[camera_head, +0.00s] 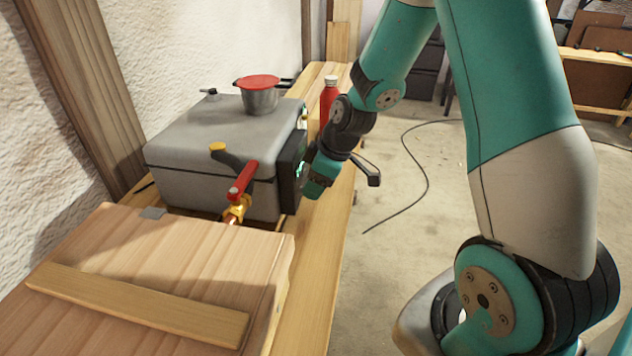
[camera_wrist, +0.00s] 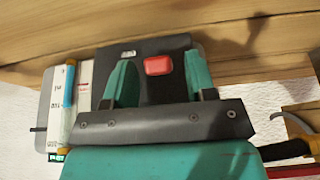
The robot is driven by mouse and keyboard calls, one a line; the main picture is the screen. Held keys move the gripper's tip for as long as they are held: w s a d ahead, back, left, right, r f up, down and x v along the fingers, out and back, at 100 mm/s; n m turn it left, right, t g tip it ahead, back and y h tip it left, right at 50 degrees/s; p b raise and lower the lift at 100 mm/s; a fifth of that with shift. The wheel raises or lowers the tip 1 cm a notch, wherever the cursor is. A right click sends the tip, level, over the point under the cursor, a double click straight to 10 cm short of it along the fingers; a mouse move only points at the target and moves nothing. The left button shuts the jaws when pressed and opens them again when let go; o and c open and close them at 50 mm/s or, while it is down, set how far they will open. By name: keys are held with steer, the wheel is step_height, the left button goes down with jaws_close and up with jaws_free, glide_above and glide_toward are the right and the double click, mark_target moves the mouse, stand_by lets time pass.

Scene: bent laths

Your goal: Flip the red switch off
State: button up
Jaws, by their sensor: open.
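The red switch (camera_wrist: 158,65) shows in the wrist view as a small red rectangle on a black panel (camera_wrist: 140,55). My gripper (camera_head: 306,178) is at the right face of the grey box (camera_head: 215,150) in the head view, close to its black panel (camera_head: 289,165). In the wrist view its two teal fingers are apart, one on each side of the switch, and nothing is between them in their grip. I cannot tell whether the fingertips touch the panel or which way the switch is set. The head view does not show the switch.
A red-lidded pot (camera_head: 260,98) sits on the box. A red bottle (camera_head: 328,98) stands behind my gripper. A wooden chest (camera_head: 150,245) is in front. Open floor lies right.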

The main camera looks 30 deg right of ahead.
steer(key=shift+f, duration=0.1)
steer(key=c, duration=0.9)
